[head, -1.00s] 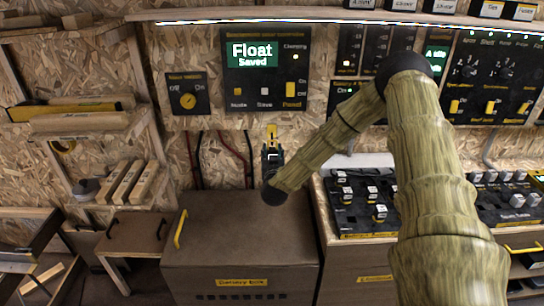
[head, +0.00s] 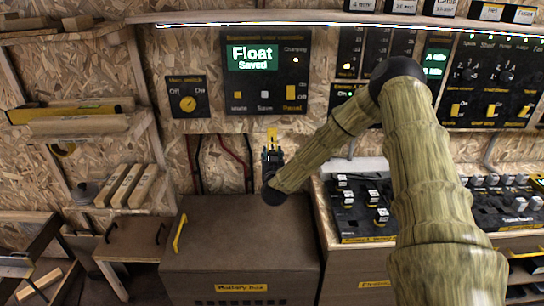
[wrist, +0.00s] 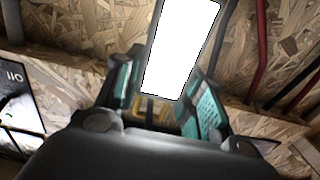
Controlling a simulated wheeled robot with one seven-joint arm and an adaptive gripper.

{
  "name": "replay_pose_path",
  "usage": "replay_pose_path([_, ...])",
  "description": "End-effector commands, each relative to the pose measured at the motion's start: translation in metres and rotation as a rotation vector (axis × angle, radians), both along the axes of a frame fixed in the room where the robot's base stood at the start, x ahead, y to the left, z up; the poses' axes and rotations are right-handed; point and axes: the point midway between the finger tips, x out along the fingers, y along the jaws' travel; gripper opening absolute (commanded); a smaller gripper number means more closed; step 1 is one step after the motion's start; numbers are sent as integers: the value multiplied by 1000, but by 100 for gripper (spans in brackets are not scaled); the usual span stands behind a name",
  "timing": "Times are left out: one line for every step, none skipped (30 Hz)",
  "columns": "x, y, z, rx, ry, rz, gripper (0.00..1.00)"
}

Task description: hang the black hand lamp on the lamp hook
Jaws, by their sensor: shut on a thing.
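My gripper (head: 272,156) is in front of the chipboard wall below the control panel, above the back of the battery box. In the wrist view its two fingers (wrist: 158,100) are closed on the black hand lamp (wrist: 182,48), whose lit face shows as a bright white strip with thin dark edges. A yellow part (wrist: 152,110) shows between the fingers at the lamp's near end. In the head view a small yellow piece (head: 272,134) stands just above the gripper; I cannot tell whether it is the lamp hook or part of the lamp. The lamp's top is out of the wrist view.
The brown battery box (head: 240,235) stands below the gripper. Red and black cables (head: 235,155) hang on the wall to its left. The control panel (head: 265,70) is above. A bench with black switch units (head: 365,208) is at the right, and wooden shelves (head: 95,125) are at the left.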

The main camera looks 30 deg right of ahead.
Motion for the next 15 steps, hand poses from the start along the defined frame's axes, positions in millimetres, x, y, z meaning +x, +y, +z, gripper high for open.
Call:
replay_pose_path([0, 0, 0, -1, -1, 0, 0])
replay_pose_path([0, 0, 0, -1, -1, 0, 0])
replay_pose_path([0, 0, 1, -1, -1, 0, 0])
replay_pose_path([0, 0, 0, -1, -1, 0, 0])
replay_pose_path([0, 0, 0, -1, -1, 0, 0])
replay_pose_path([0, 0, 0, -1, -1, 0, 0])
replay_pose_path([0, 0, 0, -1, -1, 0, 0])
replay_pose_path([0, 0, 0, 0, -1, 0, 0])
replay_pose_path([0, 0, 0, 0, -1, 0, 0])
replay_pose_path([0, 0, 0, 0, -1, 0, 0])
replay_pose_path([0, 0, 0, 0, -1, 0, 0])
replay_pose_path([0, 0, 0, 0, -1, 0, 0])
replay_pose_path([0, 0, 0, 0, -1, 0, 0])
replay_pose_path([0, 0, 0, 0, -1, 0, 0])
replay_pose_path([0, 0, 0, 0, -1, 0, 41])
